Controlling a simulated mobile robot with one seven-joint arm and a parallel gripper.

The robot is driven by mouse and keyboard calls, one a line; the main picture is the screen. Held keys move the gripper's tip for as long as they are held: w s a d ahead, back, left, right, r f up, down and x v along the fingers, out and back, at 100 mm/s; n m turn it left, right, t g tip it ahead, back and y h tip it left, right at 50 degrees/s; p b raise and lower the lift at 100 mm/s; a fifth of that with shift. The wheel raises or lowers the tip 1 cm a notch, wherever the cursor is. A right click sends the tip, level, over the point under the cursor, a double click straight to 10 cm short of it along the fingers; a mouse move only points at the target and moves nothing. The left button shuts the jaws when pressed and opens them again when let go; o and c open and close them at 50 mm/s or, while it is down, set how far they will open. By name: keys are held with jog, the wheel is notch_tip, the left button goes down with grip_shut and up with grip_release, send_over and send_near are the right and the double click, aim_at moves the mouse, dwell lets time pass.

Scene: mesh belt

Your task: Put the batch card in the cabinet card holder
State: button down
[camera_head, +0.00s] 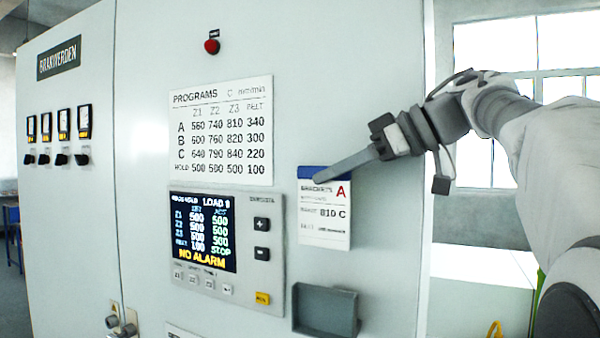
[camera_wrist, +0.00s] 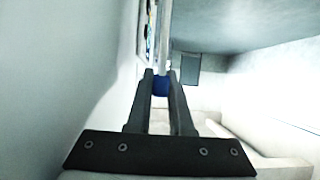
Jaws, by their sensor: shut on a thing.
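The batch card (camera_head: 324,215) is white with a blue top band and reads "BRACKETS A" and "810 C". It hangs upright in front of the cabinet face in the head view. My gripper (camera_head: 320,177) comes from the right and is shut on the card's blue top edge. The wrist view shows the fingers (camera_wrist: 160,82) closed around the blue band, with the card nearly edge-on. The cabinet card holder (camera_head: 327,312) is a dark grey open pocket on the cabinet, below the card and apart from it. The gap between card and cabinet is hard to judge.
A control panel (camera_head: 262,250) with a screen and buttons sits just left of the card and holder. A printed programs sheet (camera_head: 221,130) is above it. A red button (camera_head: 212,46) is higher up. The cabinet's right edge (camera_head: 424,200) is near, with windows beyond.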

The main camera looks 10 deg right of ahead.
aim_at(335, 210)
jog(key=shift+d+f+b, duration=0.1)
jog(key=shift+f+b, duration=1.65)
jog(key=shift+f, duration=1.2)
jog(key=shift+p, duration=1.4)
jog(key=shift+f+b, duration=1.85)
jog(key=shift+f, duration=2.65)
jog(key=c, duration=0.7)
grip_release()
jog(key=shift+c, duration=0.2)
